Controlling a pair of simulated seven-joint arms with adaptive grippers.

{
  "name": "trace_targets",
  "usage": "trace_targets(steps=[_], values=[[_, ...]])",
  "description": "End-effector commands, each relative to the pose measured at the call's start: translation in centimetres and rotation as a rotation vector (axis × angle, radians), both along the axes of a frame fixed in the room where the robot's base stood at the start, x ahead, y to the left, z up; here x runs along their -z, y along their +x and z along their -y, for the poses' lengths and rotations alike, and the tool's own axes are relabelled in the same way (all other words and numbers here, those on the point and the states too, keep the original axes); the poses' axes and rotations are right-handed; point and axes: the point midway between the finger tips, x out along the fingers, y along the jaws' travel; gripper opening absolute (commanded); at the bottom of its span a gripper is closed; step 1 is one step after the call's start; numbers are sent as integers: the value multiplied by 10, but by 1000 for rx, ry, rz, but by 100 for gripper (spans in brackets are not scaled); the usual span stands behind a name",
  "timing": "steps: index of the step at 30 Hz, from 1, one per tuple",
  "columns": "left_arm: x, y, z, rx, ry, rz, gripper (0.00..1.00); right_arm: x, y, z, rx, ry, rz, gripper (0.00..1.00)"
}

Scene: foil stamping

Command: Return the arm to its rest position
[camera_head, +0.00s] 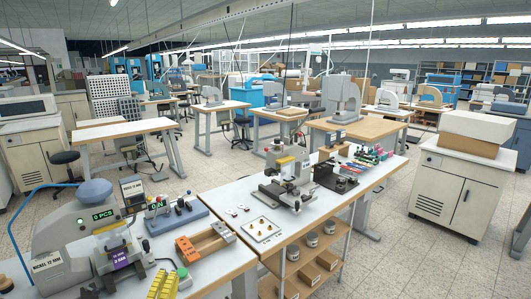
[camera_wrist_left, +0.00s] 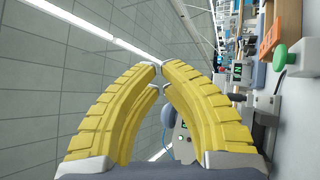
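My left gripper (camera_head: 164,276) shows as yellow ribbed fingers at the bottom edge of the head view, at the front of the near-left bench. A green push button (camera_head: 182,272) on a small grey box is just right of the fingers. The button also shows at the upper right of the wrist view (camera_wrist_left: 280,57), apart from the fingers. My right gripper is not in view.
A grey machine (camera_head: 62,236) with a "0 PCS" display stands left of the gripper. An orange fixture (camera_head: 205,243) and a blue-based rack (camera_head: 176,217) lie behind. A second bench holds a press (camera_head: 286,172) and a small plate (camera_head: 261,230).

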Motion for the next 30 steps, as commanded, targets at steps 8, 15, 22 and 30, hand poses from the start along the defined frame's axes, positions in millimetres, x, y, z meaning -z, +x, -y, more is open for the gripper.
trace_targets(steps=[8,15,22,30], values=[[85,-35,38,-63,674,-325,0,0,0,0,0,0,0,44],[154,-90,33,-50,1270,-574,0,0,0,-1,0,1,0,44],[198,-157,3,37,1796,-785,0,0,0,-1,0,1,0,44],[213,-210,-27,151,2137,-928,0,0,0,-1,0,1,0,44]])
